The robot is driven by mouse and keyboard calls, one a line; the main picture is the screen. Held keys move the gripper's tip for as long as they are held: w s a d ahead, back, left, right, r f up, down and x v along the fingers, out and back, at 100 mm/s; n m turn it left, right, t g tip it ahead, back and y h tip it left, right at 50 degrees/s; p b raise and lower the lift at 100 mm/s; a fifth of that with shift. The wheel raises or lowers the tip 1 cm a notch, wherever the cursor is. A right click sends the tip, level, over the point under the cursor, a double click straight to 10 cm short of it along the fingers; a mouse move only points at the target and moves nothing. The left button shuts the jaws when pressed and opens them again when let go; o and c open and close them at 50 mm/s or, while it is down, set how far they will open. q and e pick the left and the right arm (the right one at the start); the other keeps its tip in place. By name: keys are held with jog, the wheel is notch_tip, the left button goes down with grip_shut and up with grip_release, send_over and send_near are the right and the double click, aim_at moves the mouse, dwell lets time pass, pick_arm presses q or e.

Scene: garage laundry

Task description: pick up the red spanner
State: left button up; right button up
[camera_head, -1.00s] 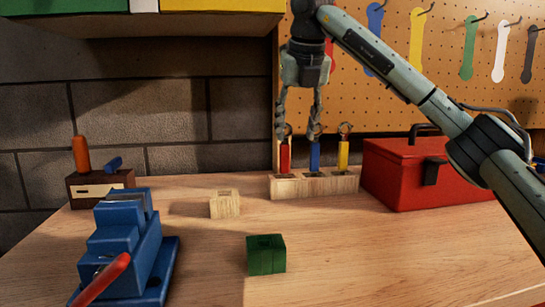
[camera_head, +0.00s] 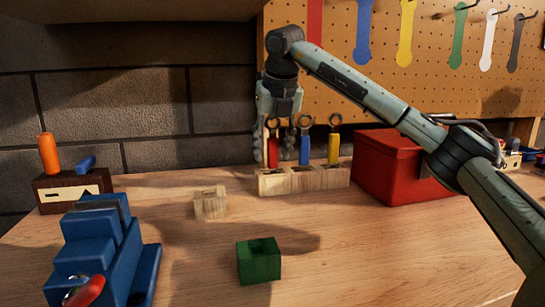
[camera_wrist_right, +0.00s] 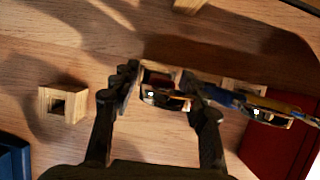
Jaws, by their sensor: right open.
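The red spanner (camera_head: 273,152) stands upright in the left slot of a wooden rack (camera_head: 318,181). A blue spanner (camera_head: 305,149) and a yellow spanner (camera_head: 334,147) stand in the slots to its right. My right gripper (camera_head: 274,149) is open and points down, with its fingers at either side of the red spanner's upper part. In the wrist view my right gripper (camera_wrist_right: 160,80) has the left slot of the rack between its fingertips. Whether a finger touches the spanner cannot be told. My left gripper is not in view.
A red toolbox (camera_head: 392,172) stands right of the rack. A small wooden block (camera_head: 210,203), a green block (camera_head: 259,263) and a blue vise (camera_head: 98,255) stand on the bench. Behind is a pegboard (camera_head: 430,80) with coloured tool outlines. The front right of the bench is clear.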

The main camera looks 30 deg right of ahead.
grip_shut()
dwell(0.3)
jog(key=shift+r, duration=0.1)
